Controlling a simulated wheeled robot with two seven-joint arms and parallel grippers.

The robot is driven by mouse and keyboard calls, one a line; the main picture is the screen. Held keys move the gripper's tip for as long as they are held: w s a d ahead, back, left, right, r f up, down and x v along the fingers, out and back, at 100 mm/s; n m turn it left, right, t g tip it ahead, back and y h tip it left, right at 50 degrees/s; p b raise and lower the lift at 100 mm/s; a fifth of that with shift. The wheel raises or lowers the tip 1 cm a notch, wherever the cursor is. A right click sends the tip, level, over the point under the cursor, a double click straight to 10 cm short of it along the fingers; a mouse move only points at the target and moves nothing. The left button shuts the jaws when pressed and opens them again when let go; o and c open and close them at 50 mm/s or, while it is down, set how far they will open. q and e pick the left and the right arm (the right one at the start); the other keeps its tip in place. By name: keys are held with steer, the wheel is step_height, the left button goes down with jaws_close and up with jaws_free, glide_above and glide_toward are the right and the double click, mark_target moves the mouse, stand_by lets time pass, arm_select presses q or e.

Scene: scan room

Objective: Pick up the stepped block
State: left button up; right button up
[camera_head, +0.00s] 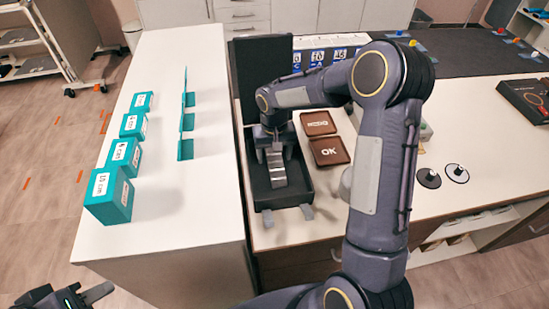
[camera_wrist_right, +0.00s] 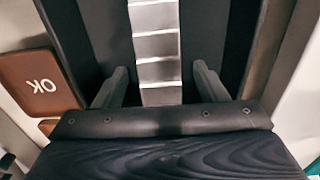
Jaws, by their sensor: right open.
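The stepped block (camera_head: 278,172) is a silvery, metallic bar with several steps, lying lengthwise in a black open case (camera_head: 292,202). It also shows in the right wrist view (camera_wrist_right: 156,47), running down between my fingers. My right gripper (camera_head: 273,146) is over the block's far part, reaching down into the case. In the right wrist view its fingers (camera_wrist_right: 159,84) stand apart on both sides of the block, with a gap on each side. The block's far end is hidden by the gripper. My left gripper (camera_head: 90,294) is at the lower left corner, partly cut off, away from the block.
Brown trays (camera_head: 329,151), one marked OK, lie right of the case. The case's dark lid (camera_head: 258,75) stands upright behind. Teal boxes (camera_head: 109,196) and a teal stepped holder (camera_head: 186,149) stand on the left white table. Two small discs (camera_head: 456,173) lie to the right.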

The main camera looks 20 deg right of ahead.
steer(key=c, duration=1.4)
steer(key=shift+o, duration=0.2)
